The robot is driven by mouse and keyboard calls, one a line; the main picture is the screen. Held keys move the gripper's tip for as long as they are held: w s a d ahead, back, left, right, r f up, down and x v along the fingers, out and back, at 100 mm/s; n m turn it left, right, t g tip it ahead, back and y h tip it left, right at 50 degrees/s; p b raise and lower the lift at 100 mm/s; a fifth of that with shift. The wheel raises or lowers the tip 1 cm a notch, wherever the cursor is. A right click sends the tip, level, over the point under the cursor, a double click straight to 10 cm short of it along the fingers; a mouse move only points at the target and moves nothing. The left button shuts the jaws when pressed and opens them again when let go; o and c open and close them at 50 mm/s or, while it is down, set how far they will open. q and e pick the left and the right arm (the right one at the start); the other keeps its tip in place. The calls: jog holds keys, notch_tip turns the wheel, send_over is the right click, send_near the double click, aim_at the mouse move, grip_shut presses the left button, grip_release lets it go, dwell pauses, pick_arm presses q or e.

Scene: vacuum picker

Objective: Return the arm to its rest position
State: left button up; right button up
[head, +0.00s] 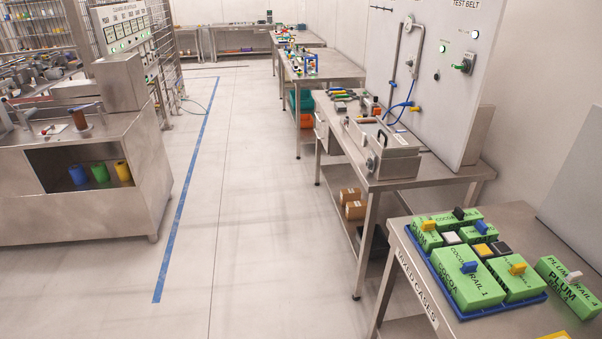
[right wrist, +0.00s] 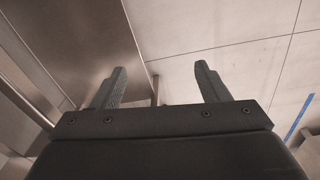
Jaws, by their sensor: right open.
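My right gripper (right wrist: 160,85) shows in the right wrist view with its two dark fingers spread wide apart. Nothing is between the fingers. It is over the pale floor (right wrist: 225,50), beside a brown-grey metal surface (right wrist: 75,35) at the left of that view. Neither of my grippers shows in the head view, and my left gripper is in no view.
A steel table (head: 400,250) at the lower right bears a blue tray (head: 478,314) with several green boxes, and a green PLUM box (head: 567,290) beside it. A bench (head: 400,182) stands behind. A steel cabinet (head: 130,150) is at left. The floor (head: 250,200) between is clear.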

jog(key=s+f+b, duration=0.2)
jog(key=s+f, duration=0.5)
jog(key=s, duration=0.4)
jog(key=s+d+f+b, duration=0.1)
jog(key=s+f+b, duration=0.1)
jog(key=s+f, duration=0.6)
jog(key=s+f+b, duration=0.2)
jog(key=s+f, duration=0.5)
jog(key=s, duration=0.9)
jog(key=shift+d+f+m+t+h, duration=0.15)
jog(key=shift+d+m+t+h, duration=0.15)
jog(key=shift+d, duration=0.05)
